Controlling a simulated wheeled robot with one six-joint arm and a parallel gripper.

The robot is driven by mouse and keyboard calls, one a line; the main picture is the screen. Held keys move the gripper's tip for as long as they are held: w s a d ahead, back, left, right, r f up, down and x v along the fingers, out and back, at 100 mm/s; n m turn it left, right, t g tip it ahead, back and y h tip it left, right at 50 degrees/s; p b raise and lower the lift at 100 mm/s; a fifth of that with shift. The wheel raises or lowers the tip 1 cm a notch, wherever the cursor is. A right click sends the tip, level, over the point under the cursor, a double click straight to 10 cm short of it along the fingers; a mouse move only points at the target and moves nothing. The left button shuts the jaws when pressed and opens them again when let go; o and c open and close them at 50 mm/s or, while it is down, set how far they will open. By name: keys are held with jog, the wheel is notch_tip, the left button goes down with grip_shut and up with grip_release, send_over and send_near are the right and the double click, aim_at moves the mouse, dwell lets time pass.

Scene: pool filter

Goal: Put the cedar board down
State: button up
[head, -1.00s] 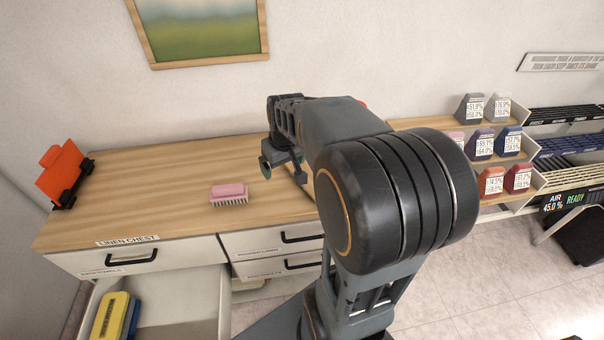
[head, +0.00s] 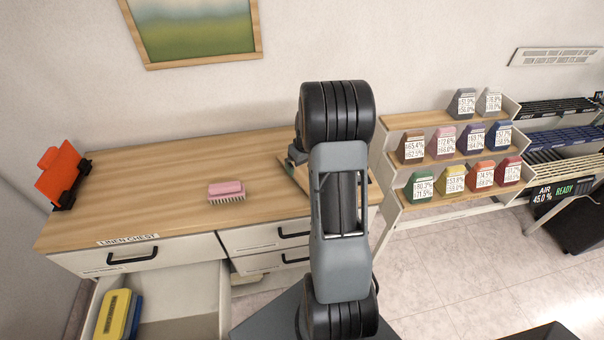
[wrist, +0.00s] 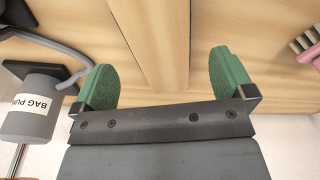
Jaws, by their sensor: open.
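A flat wooden board (head: 296,174), which looks like the cedar board, lies on the right part of the chest top in the head view. My arm hides much of it. In the wrist view, a wooden strip (wrist: 155,35) runs between the two green finger pads of my gripper (wrist: 163,68). The fingers stand wide apart, with a gap on each side of the strip. I cannot tell how far the fingertips are above the wood. In the head view my arm hides the fingers.
A pink brush (head: 226,191) lies on the chest top (head: 150,205), left of the board. An orange item (head: 60,177) stands at the left end. The lower left drawer (head: 180,305) is open. A grey bag pump (wrist: 30,115) is close left of my gripper. Shelves (head: 430,205) stand right.

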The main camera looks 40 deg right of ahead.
aim_at(302, 172)
jog(key=shift+w+d+f+p, duration=0.1)
jog(key=shift+w+f+p, duration=0.15)
jog(key=shift+f, duration=0.65)
jog(key=shift+w+a+f+p, duration=0.1)
jog(key=shift+f+p, duration=0.2)
jog(key=shift+f, duration=0.65)
jog(key=shift+w+d+f+p, duration=0.1)
jog(key=shift+w+f+p, duration=0.15)
jog(key=shift+f, duration=0.65)
jog(key=c, duration=1.1)
jog(key=shift+r, duration=0.1)
